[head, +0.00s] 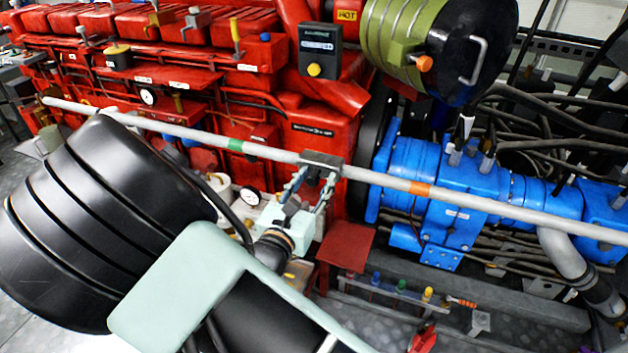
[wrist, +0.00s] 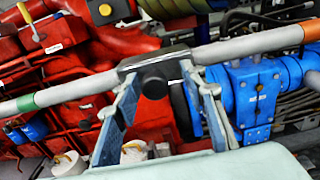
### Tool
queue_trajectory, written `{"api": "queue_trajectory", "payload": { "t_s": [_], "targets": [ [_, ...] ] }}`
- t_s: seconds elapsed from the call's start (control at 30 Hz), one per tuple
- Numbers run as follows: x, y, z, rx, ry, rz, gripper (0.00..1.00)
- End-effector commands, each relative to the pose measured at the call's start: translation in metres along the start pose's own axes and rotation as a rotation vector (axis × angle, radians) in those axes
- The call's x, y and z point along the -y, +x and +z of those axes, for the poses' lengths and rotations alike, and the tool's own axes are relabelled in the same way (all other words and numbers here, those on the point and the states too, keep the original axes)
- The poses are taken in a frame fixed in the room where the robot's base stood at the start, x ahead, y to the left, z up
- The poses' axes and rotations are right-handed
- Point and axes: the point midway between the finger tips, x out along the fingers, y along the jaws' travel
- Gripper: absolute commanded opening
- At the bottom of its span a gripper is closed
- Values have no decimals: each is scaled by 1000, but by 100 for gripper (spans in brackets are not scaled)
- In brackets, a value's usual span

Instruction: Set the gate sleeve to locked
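The gate sleeve (head: 322,161) is a short dark grey collar on a long pale grey rail (head: 380,179) that crosses the head view. It sits between a green band (head: 235,145) on the left and an orange band (head: 420,188) on the right, touching neither. In the wrist view the sleeve (wrist: 150,62) has a round black knob (wrist: 153,80) facing me. My gripper (head: 317,178) is open, its fingertips at the sleeve. In the wrist view my gripper (wrist: 159,74) has one finger on each side of the knob, with gaps. Contact with the sleeve cannot be told.
A red engine (head: 210,80) stands behind the rail at left, and a blue hydraulic pump (head: 450,185) at right. An olive-and-black cylinder (head: 440,45) hangs above the rail. A red stand (head: 345,245) is below. Dark hoses (head: 560,110) crowd the right side.

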Motion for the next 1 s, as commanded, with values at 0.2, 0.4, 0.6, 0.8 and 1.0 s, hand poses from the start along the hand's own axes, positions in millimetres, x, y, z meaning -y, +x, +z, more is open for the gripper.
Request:
{"api": "queue_trajectory", "payload": {
  "t_s": [0.2,0.4,0.6,0.8,1.0],
  "targets": [
    [-2,-7,0,-1,2,4,39],
    [-2,-43,0,-1,1,6,39],
    [-2,-86,0,-2,0,5,39],
    [-1,-113,0,-1,1,3,39],
    [0,-120,0,0,0,0,39]
  ]
}}
